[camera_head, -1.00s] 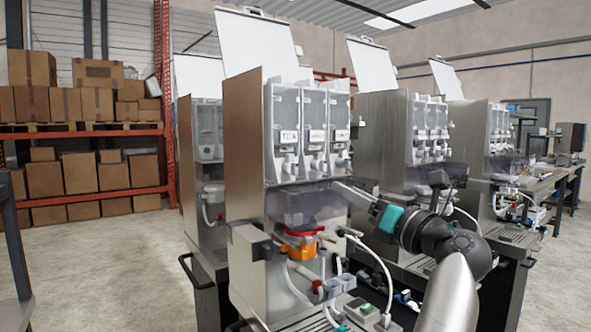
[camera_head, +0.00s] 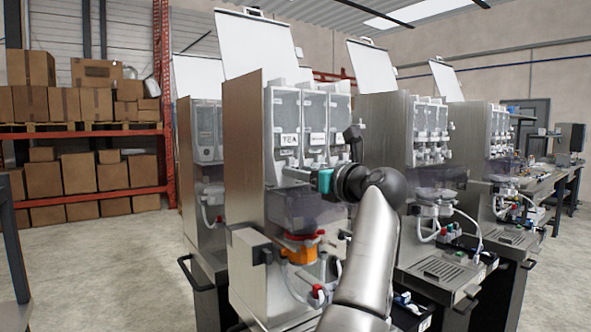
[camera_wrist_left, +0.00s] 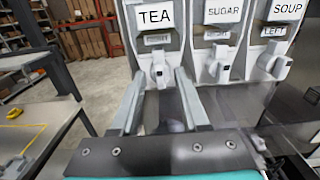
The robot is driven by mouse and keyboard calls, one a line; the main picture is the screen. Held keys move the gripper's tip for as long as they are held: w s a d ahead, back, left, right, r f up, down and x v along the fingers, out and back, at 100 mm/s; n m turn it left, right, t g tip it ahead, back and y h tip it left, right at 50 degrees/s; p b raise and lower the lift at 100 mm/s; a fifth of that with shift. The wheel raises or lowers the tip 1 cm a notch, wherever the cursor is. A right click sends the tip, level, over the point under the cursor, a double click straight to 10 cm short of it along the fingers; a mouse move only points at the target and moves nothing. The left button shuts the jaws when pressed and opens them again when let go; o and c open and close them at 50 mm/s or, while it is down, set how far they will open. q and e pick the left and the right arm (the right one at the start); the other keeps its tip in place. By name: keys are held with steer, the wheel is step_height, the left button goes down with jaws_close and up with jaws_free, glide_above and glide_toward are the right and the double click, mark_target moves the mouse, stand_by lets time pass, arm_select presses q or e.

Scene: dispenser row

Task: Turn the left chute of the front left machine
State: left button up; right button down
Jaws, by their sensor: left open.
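The front left machine (camera_head: 243,150) has a row of clear canisters labelled TEA, SUGAR and SOUP in the left wrist view. The left chute (camera_wrist_left: 160,72) is a white spout under the TEA canister (camera_wrist_left: 155,20). My left gripper (camera_head: 297,174) is at the front of this machine, below the TEA label. In the left wrist view its two fingers (camera_wrist_left: 160,78) are open, one on either side of the left chute. I cannot tell whether they touch it. My right gripper is not in view.
The sugar chute (camera_wrist_left: 220,70) and soup chute (camera_wrist_left: 273,62) hang just right of my fingers. An orange and red part (camera_head: 299,248) sits lower on the machine. More machines stand behind and to the right. Open floor (camera_head: 110,260) lies to the left.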

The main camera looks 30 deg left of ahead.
arm_select(q)
steer(key=shift+x, duration=1.35)
steer(key=shift+c, duration=0.2)
jaws_close()
